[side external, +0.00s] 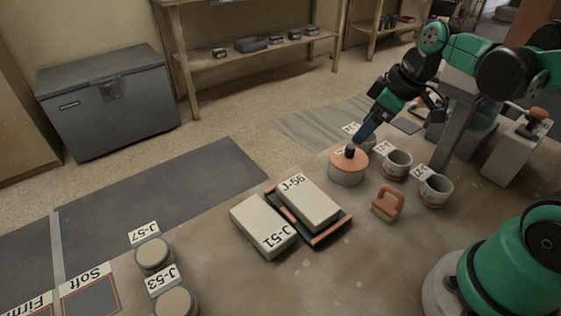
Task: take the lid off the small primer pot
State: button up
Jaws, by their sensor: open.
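A small round pale pot (347,177) with an orange-pink lid (338,162) stands on the brown worktop; I take it to be the primer pot. The lid sits on the pot and has a dark knob (350,153) on top. My gripper (355,144) reaches down from the upper right, its blue fingers slanting to the knob. It is open. The tips are right at the knob, but I cannot tell whether they straddle or touch it.
Two mugs (397,165) (435,191) with tags and an orange-handled block (387,204) stand to the right. Boxes J-56 (306,202) and J-51 (263,226) lie in front. Round containers J-57 (154,257) and J-53 (175,303) are at lower left.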

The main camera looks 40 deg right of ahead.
aim_at(352, 146)
jog(key=shift+w+d+f+n+y, duration=0.25)
jog(key=shift+d+f+n, duration=0.1)
jog(key=shift+d+n, duration=0.15)
jog(key=shift+w+d+f+n+y, duration=0.1)
jog(key=shift+d+f+n+y, duration=0.2)
jog(key=shift+d+n, duration=0.15)
jog(key=shift+g, duration=0.3)
jog(key=shift+x, duration=2.7)
jog(key=shift+c, duration=0.2)
grip_shut()
